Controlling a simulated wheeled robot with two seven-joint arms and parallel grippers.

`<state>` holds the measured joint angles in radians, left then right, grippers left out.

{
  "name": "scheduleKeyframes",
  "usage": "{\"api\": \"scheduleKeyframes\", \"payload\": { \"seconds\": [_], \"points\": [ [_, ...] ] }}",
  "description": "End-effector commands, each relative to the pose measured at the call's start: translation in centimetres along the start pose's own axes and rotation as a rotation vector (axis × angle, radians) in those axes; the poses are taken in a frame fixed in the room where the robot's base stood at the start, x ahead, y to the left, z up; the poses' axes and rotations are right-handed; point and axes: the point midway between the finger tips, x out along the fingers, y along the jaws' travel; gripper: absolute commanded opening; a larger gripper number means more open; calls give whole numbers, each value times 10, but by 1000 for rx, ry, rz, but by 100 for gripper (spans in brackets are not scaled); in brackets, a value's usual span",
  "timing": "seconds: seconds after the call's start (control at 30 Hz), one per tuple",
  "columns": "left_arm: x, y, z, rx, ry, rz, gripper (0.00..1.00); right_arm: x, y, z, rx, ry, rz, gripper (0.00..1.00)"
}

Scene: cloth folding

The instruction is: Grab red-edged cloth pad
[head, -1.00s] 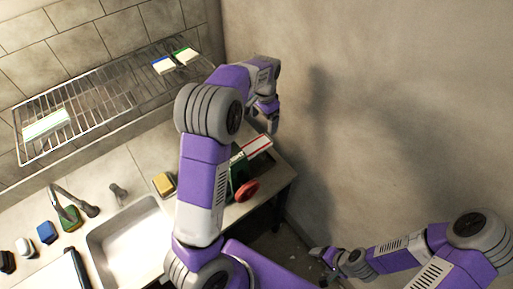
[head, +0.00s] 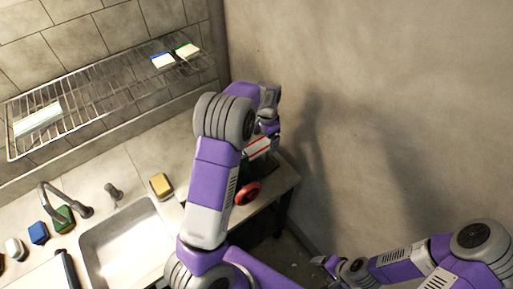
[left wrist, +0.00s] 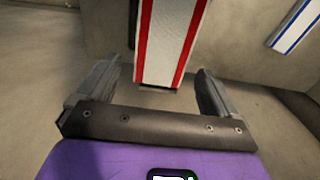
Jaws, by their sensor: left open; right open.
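The red-edged cloth pad (head: 257,147) is white with red borders and lies at the right end of the counter, partly behind my left arm. In the left wrist view the red-edged pad (left wrist: 168,40) extends between the two fingers, with gaps on both sides. My left gripper (head: 270,128) is open just above and beside the pad; it also shows in the left wrist view (left wrist: 157,68), not closed on anything. My right gripper (head: 325,262) is low at the right, away from the counter, open and empty.
A wire rack (head: 95,92) on the wall holds a blue-edged pad (head: 163,61) and a green-edged pad (head: 187,50). A red round object (head: 247,193) sits near the counter's front edge. A sponge (head: 160,185) lies beside the sink (head: 122,240). A wall stands close right.

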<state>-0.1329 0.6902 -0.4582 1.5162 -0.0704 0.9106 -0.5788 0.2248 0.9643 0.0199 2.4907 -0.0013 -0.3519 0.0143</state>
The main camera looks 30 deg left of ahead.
Motion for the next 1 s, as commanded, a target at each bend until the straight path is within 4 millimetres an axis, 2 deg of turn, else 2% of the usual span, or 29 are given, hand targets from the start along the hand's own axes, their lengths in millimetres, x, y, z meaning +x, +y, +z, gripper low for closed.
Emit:
{"api": "scheduleKeyframes", "payload": {
  "seconds": [0.1,0.33,0.7,0.73,1.0],
  "points": [
    [8,0,1,-1,-2,0,94,0,0,0,0,0,0,77],
    [9,0,0,0,0,0,92,0,0,0,0,0,0,77],
    [8,0,0,0,0,0,35,0,0,0,0,0,0,77],
    [8,0,0,0,0,0,33,0,0,0,0,0,0,77],
    [4,0,0,0,2,-1,33,0,0,0,0,0,0,77]
  ]
}}
